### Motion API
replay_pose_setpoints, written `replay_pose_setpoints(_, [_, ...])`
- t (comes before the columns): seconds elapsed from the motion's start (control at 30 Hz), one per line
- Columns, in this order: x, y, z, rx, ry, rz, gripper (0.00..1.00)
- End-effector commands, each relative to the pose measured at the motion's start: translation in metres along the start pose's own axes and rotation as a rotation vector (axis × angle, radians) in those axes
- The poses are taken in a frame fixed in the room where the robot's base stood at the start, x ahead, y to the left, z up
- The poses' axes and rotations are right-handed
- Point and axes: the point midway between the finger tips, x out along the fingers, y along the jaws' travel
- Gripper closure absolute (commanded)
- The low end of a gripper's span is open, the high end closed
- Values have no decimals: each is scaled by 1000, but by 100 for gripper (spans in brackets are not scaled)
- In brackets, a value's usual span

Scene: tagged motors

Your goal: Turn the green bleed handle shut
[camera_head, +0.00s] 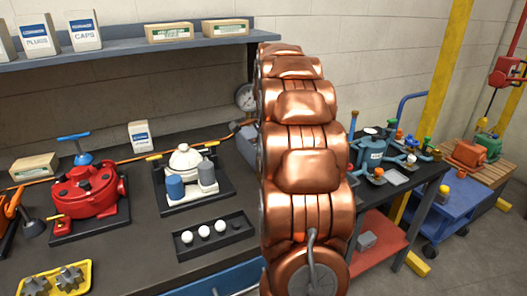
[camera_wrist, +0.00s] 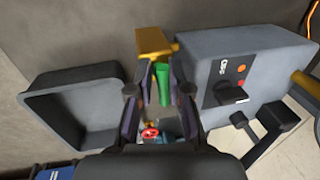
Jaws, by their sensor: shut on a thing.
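The green bleed handle (camera_wrist: 162,84) is in the wrist view, a short green bar standing between my gripper's two dark fingers. My gripper (camera_wrist: 158,92) is shut on it, with one finger on each side. A yellow fitting (camera_wrist: 152,42) is just beyond the handle. A small red part (camera_wrist: 150,132) shows lower between the fingers, and what it belongs to is mostly hidden. In the head view my copper-coloured arm fills the middle and hides my gripper and the handle.
In the wrist view a grey box with a switch (camera_wrist: 250,80) is close on the right and an open grey bin (camera_wrist: 75,105) on the left. In the head view a red motor (camera_head: 88,192) and a tray of white balls (camera_head: 212,236) are left of my arm.

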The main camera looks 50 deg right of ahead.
Motion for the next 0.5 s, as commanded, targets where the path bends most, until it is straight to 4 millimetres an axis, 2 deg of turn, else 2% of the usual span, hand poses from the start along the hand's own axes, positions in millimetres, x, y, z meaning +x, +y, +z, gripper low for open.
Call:
replay_pose_setpoints(0.03, [-1,-1,0,0,2,-5,81])
replay_pose_setpoints(0.27, [-1,-1,0,0,1,-3,57])
replay_pose_setpoints(0.5, [0,-1,0,-1,0,-2,57])
